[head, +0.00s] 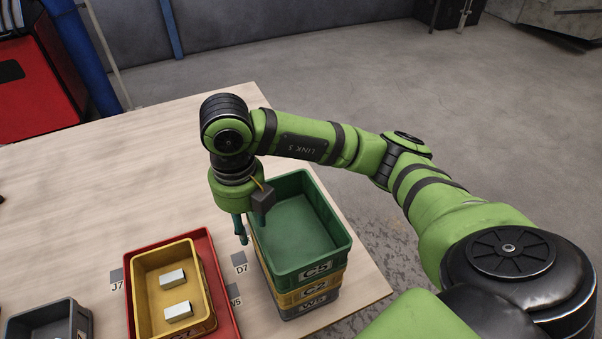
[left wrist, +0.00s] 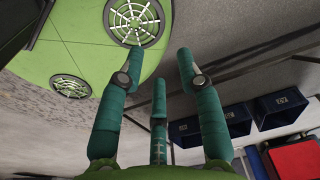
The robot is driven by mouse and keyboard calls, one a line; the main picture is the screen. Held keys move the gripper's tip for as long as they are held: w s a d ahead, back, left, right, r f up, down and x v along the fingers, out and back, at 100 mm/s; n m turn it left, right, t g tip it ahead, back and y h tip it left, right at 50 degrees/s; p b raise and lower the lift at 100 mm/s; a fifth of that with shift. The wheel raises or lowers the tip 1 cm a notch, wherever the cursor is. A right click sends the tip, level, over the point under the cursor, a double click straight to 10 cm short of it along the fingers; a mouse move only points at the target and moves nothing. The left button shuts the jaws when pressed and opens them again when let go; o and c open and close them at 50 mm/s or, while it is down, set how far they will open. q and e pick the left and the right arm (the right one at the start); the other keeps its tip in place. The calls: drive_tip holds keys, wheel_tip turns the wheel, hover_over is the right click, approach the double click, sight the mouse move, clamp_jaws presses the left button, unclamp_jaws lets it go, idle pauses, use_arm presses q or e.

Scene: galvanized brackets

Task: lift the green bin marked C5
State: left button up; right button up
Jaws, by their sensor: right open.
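The green bin marked C5 (head: 298,225) is empty and sits on top of a stack at the table's right edge. Under it are a yellow bin marked C2 (head: 312,290) and a grey bin marked W5 (head: 312,306). My right gripper (head: 241,230) is open and points down at the green bin's left wall. Its visible teal fingers are by the outer left side; my wrist hides part of the rim, and I cannot tell whether they touch. My left gripper (left wrist: 160,68) is open and empty in the left wrist view, away from the bins on the table.
A yellow bin (head: 150,262) holding two white blocks stands in a red tray (head: 222,290) left of the stack. A grey bin (head: 45,322) is at the front left. The pale wooden table (head: 100,190) is clear behind. Blue bins (left wrist: 225,120) show in the left wrist view.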

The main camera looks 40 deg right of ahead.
sight(256, 232)
drive_tip(key=f+p, duration=0.1)
drive_tip(key=d+f+p, duration=0.1)
drive_tip(key=f, duration=0.1)
drive_tip(key=shift+s+d+f, duration=0.1)
drive_tip(key=shift+s+f, duration=0.05)
drive_tip(key=shift+f, duration=0.05)
drive_tip(key=f, duration=0.2)
drive_tip(key=f+p, duration=0.1)
drive_tip(key=shift+w+d+f, duration=0.15)
drive_tip(key=shift+w+f, duration=0.1)
drive_tip(key=shift+w, duration=0.05)
drive_tip(key=shift+w+d+f, duration=0.1)
drive_tip(key=shift+f, duration=0.1)
drive_tip(key=shift+r, duration=0.15)
drive_tip(key=shift+a, duration=0.25)
drive_tip(key=c, duration=0.6)
clamp_jaws()
use_arm(q)
drive_tip(key=r, duration=0.1)
drive_tip(key=d+r, duration=0.1)
drive_tip(key=r, duration=0.1)
drive_tip(key=shift+w+d, duration=0.3)
drive_tip(key=shift+w, duration=0.1)
use_arm(e)
drive_tip(key=shift+d, duration=0.15)
